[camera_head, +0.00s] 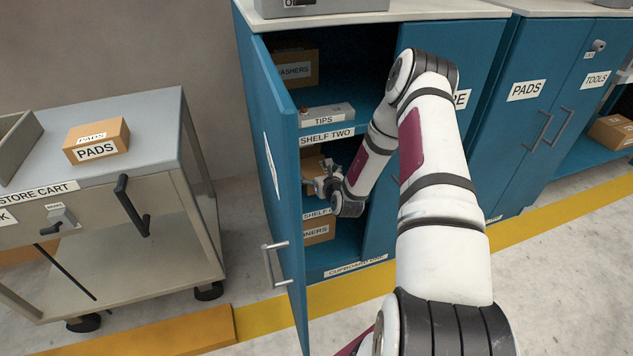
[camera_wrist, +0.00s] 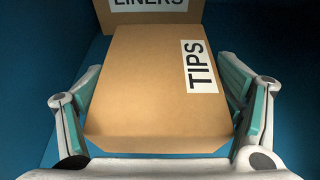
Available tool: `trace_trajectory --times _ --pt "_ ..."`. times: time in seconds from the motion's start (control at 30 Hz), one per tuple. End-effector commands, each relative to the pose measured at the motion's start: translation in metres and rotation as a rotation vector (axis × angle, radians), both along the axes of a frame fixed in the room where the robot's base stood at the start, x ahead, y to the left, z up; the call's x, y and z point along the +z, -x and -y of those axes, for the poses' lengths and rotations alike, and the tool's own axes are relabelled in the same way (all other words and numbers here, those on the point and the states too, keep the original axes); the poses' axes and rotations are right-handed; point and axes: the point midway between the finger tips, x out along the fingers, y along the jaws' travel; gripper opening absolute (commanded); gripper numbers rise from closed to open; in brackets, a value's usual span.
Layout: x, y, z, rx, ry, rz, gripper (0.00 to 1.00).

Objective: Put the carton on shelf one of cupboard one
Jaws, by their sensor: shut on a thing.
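The carton (camera_wrist: 150,85) is a brown box labelled TIPS. In the wrist view it sits between the two fingers of my gripper (camera_wrist: 162,92), which is shut on it. Whether the carton touches the shelf cannot be told.
A LINERS box (camera_wrist: 150,14) stands just beyond the carton. The cupboard's left door (camera_head: 270,170) stands open beside my arm. A WASHERS box (camera_head: 300,68) and grey TIPS box (camera_head: 328,114) are on shelf two. A PADS box (camera_head: 97,140) is on the store cart (camera_head: 150,110).

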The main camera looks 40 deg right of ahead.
Motion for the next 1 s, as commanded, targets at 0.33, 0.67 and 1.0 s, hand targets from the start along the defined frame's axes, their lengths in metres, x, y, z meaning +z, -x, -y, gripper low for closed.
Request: trace_trajectory --times 0.33,0.67,1.0 --pt "-0.029 -0.013 0.002 0.001 0.001 0.002 0.39" --pt "-0.035 -0.012 0.003 0.0 0.001 0.003 0.39" --pt "-0.038 -0.011 0.003 0.0 0.0 0.0 1.0"
